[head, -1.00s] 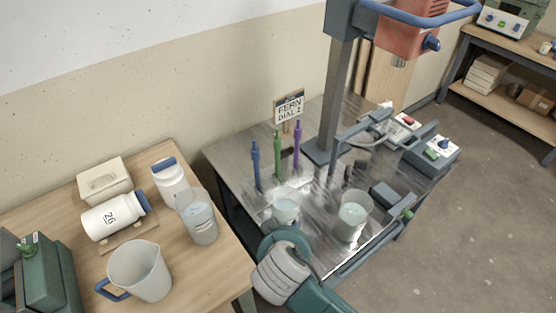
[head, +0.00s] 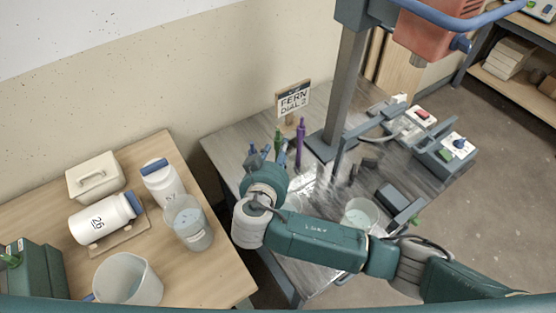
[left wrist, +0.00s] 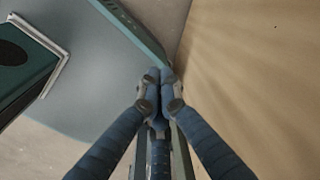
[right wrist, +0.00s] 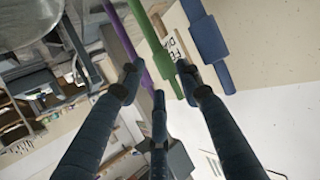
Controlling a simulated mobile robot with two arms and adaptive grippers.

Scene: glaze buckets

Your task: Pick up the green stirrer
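The green stirrer (head: 277,142) stands upright at the back of the metal bench, beside the purple stirrer (head: 299,146); its lower part is hidden behind my right arm. In the right wrist view the green stirrer (right wrist: 163,48) shows between the spread fingertips of my right gripper (right wrist: 157,78), with the purple stirrer (right wrist: 122,35) to its left and the blue stirrer (right wrist: 208,42) to its right. The right gripper (head: 261,156) is open, close in front of the stirrers; contact does not show. My left gripper (left wrist: 160,76) has its fingertips together, with nothing visible between them.
A clear bucket (head: 360,214) stands on the bench; another is mostly hidden by my right arm. A sign (head: 293,98) stands behind the stirrers. The wooden table (head: 215,272) at left holds a jug (head: 128,280), a clear container (head: 188,222) and white jars (head: 160,180).

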